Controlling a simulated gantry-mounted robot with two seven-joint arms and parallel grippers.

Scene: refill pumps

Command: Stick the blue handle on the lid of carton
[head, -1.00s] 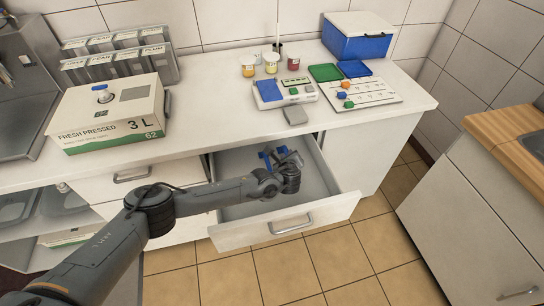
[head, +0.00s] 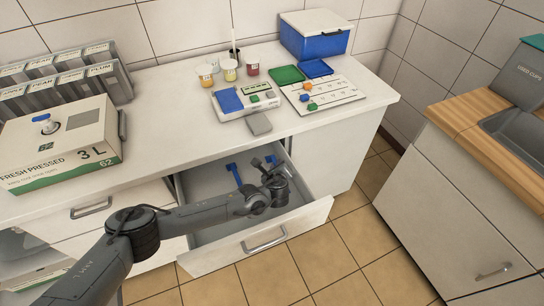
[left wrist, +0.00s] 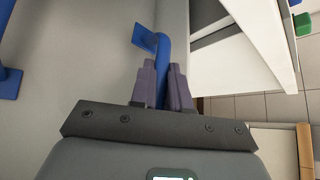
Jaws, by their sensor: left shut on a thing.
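My left gripper (left wrist: 165,88) is shut on a blue handle (left wrist: 147,37), whose flat end sticks out beyond the fingertips in the left wrist view. In the head view this handle (head: 270,158) shows small at my left gripper (head: 262,164), over the open drawer. A second blue handle (head: 234,173) is in the drawer, left of the gripper; it also shows at the left edge of the left wrist view (left wrist: 8,82). My right gripper is out of view.
The open drawer (head: 315,215) has raised walls around the gripper. Above it, the counter (head: 180,105) carries a device with a blue pad (head: 229,100), several cups, trays and a blue cooler box (head: 315,40). Grey containers (head: 60,80) stand behind the carton.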

